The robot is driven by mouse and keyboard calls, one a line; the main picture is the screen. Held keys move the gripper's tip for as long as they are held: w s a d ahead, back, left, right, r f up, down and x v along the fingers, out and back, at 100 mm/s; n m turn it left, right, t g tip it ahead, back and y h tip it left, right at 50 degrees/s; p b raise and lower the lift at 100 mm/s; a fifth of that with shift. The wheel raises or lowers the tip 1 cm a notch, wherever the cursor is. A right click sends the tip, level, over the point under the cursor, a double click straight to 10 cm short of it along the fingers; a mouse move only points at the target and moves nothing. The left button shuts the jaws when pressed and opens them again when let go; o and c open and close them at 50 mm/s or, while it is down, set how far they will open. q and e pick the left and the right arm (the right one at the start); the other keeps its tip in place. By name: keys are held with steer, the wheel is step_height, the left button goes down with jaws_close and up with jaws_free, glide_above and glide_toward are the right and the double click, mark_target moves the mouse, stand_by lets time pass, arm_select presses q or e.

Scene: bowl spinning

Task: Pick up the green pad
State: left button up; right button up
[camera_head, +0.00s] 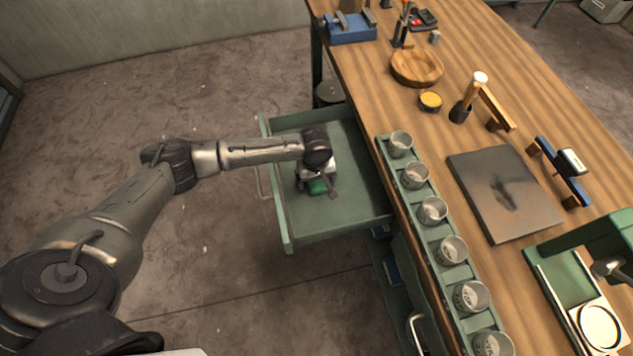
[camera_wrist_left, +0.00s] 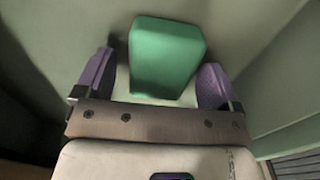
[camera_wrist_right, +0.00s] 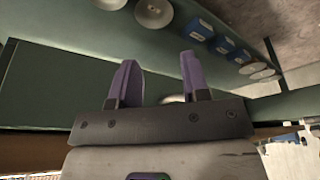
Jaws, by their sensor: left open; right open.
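The green pad (camera_wrist_left: 167,58) lies on the floor of the open drawer (camera_head: 345,212). In the head view only part of the pad (camera_head: 318,187) shows beneath my left gripper (camera_head: 320,188). In the left wrist view the two purple fingers of my left gripper (camera_wrist_left: 157,85) are apart, one on each side of the pad, with a gap on both sides. The right finger is nearer to the pad. My right gripper (camera_wrist_right: 157,82) is open and empty in the right wrist view. It does not show clearly in the head view.
The drawer walls stand around my left gripper. On the wooden bench (camera_head: 480,45) a green rack (camera_head: 402,180) of several metal cups (camera_head: 432,210) runs along the near edge.

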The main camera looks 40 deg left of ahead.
arm_select(q)
steer(key=shift+c, duration=0.3)
steer(key=c, duration=1)
steer(key=shift+o, duration=0.2)
steer(key=shift+r, duration=0.2)
steer(key=shift+r+p, duration=0.35)
steer(key=shift+r, duration=0.3)
step_height(320, 180, up, 3)
steer(key=shift+f+p, duration=0.2)
steer(key=shift+p, duration=0.35)
steer(key=d+r+p, duration=0.1)
steer(key=d+r, duration=0.2)
steer(key=d, duration=0.2)
steer(key=w+d+r+p, duration=0.1)
steer(key=d+r, duration=0.3)
steer(key=d, duration=0.2)
steer(key=shift+w+d+p, duration=0.2)
steer(key=shift+d+p, duration=0.1)
steer(key=shift+p, duration=0.1)
steer(key=shift+f, duration=0.1)
